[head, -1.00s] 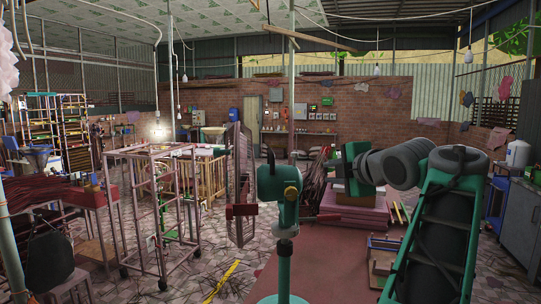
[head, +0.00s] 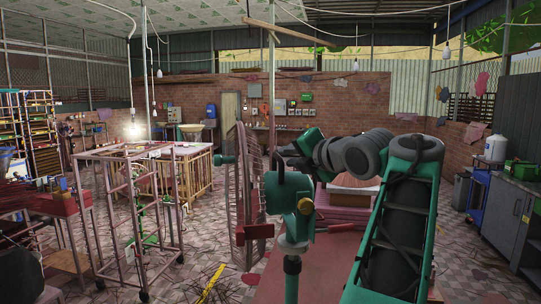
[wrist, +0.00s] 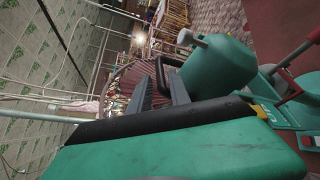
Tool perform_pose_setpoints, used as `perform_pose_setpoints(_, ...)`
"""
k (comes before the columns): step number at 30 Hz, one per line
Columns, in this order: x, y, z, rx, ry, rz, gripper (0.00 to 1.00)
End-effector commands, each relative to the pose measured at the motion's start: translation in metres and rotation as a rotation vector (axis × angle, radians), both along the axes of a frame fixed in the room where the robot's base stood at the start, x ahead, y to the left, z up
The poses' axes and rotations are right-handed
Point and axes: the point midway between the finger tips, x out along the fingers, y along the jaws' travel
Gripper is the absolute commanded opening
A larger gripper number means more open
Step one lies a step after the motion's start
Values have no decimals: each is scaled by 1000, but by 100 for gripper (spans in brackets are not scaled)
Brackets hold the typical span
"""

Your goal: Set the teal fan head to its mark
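The teal fan head (head: 284,193) sits on a teal pole (head: 291,275) near the middle of the head view, with the round reddish wire cage (head: 246,205) upright and nearly edge-on at its left. In the wrist view the rounded teal head (wrist: 215,66) is right of the two dark fingers of my gripper (wrist: 166,68). The cage's ribs (wrist: 140,85) show behind the fingers. My gripper (head: 298,147) is just above and behind the head in the head view. No mark can be made out.
A pink metal frame on wheels (head: 130,215) stands to the left, with a wooden rack (head: 192,178) behind it. A yellow strip (head: 212,284) lies on the paved floor. A grey cabinet (head: 510,218) stands at the right. A pink stack (head: 345,202) is behind the fan.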

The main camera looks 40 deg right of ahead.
Motion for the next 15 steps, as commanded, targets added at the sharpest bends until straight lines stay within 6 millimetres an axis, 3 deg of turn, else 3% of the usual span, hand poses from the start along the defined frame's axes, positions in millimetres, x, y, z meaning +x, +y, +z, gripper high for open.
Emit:
perform_pose_setpoints(7, 48, -5, -8, 4, 2, 7, 23)
perform_pose_setpoints(15, 63, -10, -14, 2, 1, 1, 23)
